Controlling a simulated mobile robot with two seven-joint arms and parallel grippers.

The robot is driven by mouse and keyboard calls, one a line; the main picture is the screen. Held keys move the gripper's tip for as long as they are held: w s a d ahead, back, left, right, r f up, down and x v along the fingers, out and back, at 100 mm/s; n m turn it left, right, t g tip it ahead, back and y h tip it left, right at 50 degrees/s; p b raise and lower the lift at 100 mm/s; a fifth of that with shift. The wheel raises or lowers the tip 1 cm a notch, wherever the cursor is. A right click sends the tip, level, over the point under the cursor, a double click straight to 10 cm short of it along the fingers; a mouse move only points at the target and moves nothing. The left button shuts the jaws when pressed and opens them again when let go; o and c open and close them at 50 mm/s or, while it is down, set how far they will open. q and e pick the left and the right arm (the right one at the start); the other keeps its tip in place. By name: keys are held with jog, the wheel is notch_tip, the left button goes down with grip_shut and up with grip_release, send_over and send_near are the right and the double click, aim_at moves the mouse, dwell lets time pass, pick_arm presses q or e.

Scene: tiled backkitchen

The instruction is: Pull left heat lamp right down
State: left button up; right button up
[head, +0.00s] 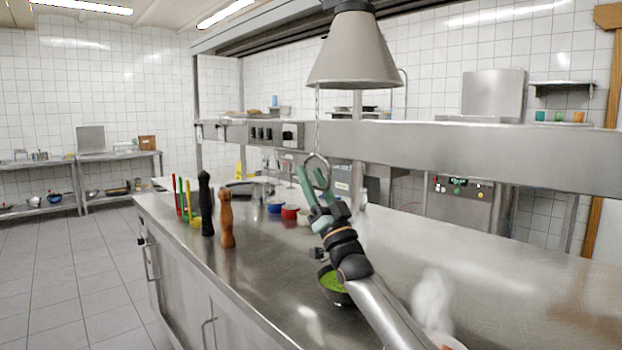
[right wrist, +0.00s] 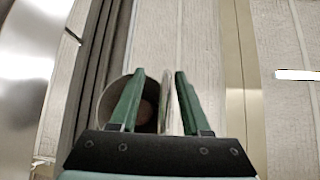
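The heat lamp (head: 354,50), a grey-beige cone shade, hangs above the steel counter in the head view. A thin chain runs down from it to a metal ring (head: 317,158). My right gripper (head: 313,180), with green fingers, reaches up from below at the ring. In the right wrist view my right gripper (right wrist: 158,88) has its fingers apart. A thin pale strip, apparently the ring edge-on (right wrist: 172,100), stands between them, nearer the right finger. The lamp's round opening (right wrist: 140,105) shows behind the left finger. My left gripper is not in view.
The steel counter (head: 450,265) holds a black mill (head: 206,205), a brown mill (head: 227,220), small coloured bowls and a bowl of green food (head: 333,285). A steel shelf (head: 490,147) runs behind. White steam rises at the lower right.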

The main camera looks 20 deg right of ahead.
dwell(0.3)
jog(key=shift+a+r, duration=0.1)
jog(key=shift+r, duration=0.15)
jog(key=s+a+r, duration=0.4)
jog(key=s+r, duration=0.8)
jog(key=s, duration=0.1)
jog(key=shift+s+a+r, duration=0.15)
jog(key=shift+a+r, duration=0.05)
jog(key=shift+r, duration=0.1)
dwell(0.4)
